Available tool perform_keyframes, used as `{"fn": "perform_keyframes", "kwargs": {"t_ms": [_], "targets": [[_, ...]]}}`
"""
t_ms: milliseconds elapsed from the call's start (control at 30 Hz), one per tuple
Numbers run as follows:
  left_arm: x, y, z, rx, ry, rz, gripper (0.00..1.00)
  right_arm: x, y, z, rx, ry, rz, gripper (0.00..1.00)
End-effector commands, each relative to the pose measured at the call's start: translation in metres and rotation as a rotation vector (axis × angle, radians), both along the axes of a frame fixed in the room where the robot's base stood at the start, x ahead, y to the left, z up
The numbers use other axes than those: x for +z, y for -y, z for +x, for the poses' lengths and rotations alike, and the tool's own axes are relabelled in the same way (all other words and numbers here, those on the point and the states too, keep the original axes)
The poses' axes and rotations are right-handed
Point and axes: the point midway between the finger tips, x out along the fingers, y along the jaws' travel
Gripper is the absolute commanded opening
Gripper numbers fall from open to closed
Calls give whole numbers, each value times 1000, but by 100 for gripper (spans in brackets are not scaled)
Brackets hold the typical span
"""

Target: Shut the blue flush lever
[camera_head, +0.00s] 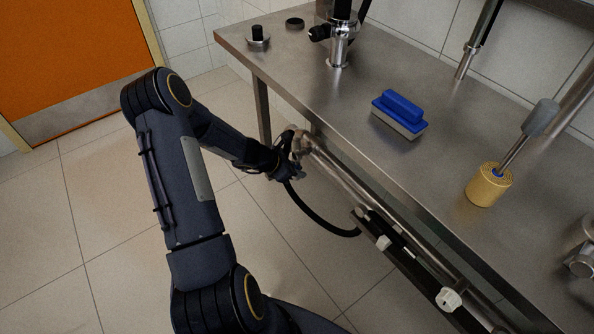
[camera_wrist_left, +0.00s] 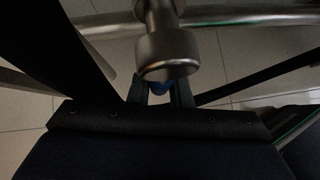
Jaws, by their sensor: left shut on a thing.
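In the head view my left gripper (camera_head: 291,152) is at the pipework under the front edge of the steel bench, and I cannot make out the lever there. How far the lever is turned cannot be told. My right gripper is not in view.
The steel bench (camera_head: 305,62) holds a blue-topped brush (camera_head: 400,112), a yellow cylinder (camera_head: 488,187) and a tap (camera_head: 339,48). A metal pipe (camera_head: 345,182) and a black hose (camera_head: 318,222) run below its front edge. The tiled floor (camera_head: 95,215) is clear on the left.

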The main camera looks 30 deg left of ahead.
Motion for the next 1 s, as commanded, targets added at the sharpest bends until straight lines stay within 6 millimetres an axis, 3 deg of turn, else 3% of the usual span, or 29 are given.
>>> {"fn": "perform_keyframes", "kwargs": {"t_ms": [100, 133, 300, 633, 1000], "targets": [[0, -2, 1, 1, 2, 6, 0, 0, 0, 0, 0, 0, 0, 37], [0, -2, 1, 1, 2, 6, 21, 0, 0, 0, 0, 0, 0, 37], [0, -1, 0, 0, 1, 4, 39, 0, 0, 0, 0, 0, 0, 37], [6, -3, -3, 1, 0, 2, 39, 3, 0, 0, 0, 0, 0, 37], [48, -25, -39, 2, 1, 5, 39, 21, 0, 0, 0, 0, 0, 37]]}}
